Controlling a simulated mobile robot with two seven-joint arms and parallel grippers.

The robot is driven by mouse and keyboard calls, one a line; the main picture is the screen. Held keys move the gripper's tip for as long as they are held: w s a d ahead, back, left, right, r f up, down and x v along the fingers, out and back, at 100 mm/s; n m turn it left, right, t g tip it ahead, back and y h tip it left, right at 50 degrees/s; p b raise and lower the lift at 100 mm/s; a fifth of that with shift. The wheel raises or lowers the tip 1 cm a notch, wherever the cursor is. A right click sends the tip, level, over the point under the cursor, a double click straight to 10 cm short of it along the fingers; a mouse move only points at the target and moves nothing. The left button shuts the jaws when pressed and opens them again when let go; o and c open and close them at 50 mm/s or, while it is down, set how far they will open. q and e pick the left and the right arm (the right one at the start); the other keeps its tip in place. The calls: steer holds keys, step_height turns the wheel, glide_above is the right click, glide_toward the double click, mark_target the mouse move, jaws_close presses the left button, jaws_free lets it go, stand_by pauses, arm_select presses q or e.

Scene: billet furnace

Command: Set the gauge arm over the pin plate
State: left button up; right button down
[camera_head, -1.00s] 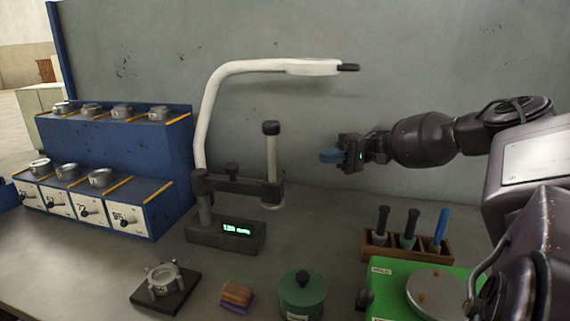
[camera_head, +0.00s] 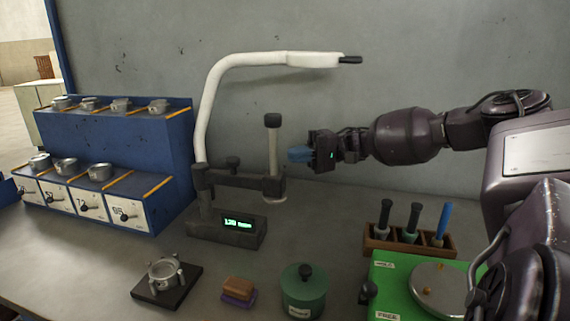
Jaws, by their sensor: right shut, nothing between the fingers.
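The gauge arm (camera_head: 240,180) is a dark bar reaching right from the post of the gauge stand, whose base has a lit green display (camera_head: 238,224). A light vertical spindle with a dark knob (camera_head: 272,121) stands at the bar's right end. The pin plate (camera_head: 166,286) is a dark square plate in front of the gauge, with upright pins around a metal ring. My right gripper (camera_head: 300,155) has blue fingertips. It is shut and empty, just right of the spindle and apart from it. My left gripper is out of view.
A white lamp (camera_head: 310,60) arches above the gauge. A blue stepped rack (camera_head: 150,150) with several metal rings stands left. A brown block (camera_head: 239,286), a green lidded pot (camera_head: 303,290), a tool holder (camera_head: 380,240) and a green fixture (camera_head: 396,278) stand at the front and right.

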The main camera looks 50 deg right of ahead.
steer(key=a, duration=0.2)
steer(key=s+a, duration=0.1)
steer(key=a, duration=0.1)
steer(key=shift+a+p, duration=0.35)
steer(key=shift+p, duration=0.05)
